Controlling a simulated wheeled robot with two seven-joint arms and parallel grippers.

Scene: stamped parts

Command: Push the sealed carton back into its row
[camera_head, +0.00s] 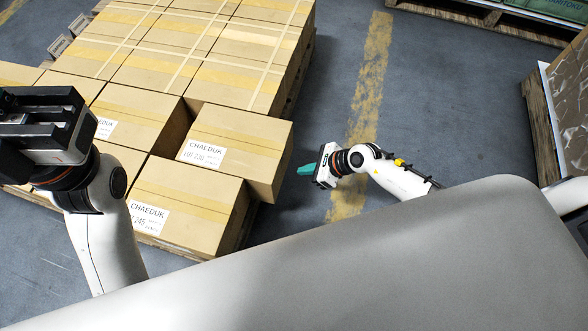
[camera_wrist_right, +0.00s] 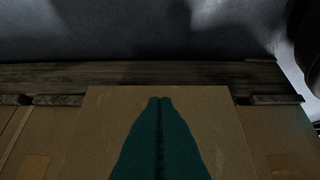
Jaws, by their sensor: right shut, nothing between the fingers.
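A sealed carton (camera_head: 236,145) marked CHAEDUK juts out to the right past its neighbours in the stack, in the head view. Tape runs across its top and a white label is on its near side. My right gripper (camera_head: 304,170) is just right of its protruding end, with teal fingers shut and empty. In the right wrist view the shut fingers (camera_wrist_right: 159,102) point over a brown carton face (camera_wrist_right: 105,112); I cannot tell whether they touch it. My left gripper (camera_head: 38,112) is above the stack's left side; its finger opening is unclear.
A neighbouring carton (camera_head: 190,195) stands in front of the jutting one, and more taped cartons (camera_head: 245,45) fill the pallet behind. Grey floor with a worn yellow stripe (camera_head: 370,75) is free to the right. Another loaded pallet (camera_head: 540,130) stands at far right.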

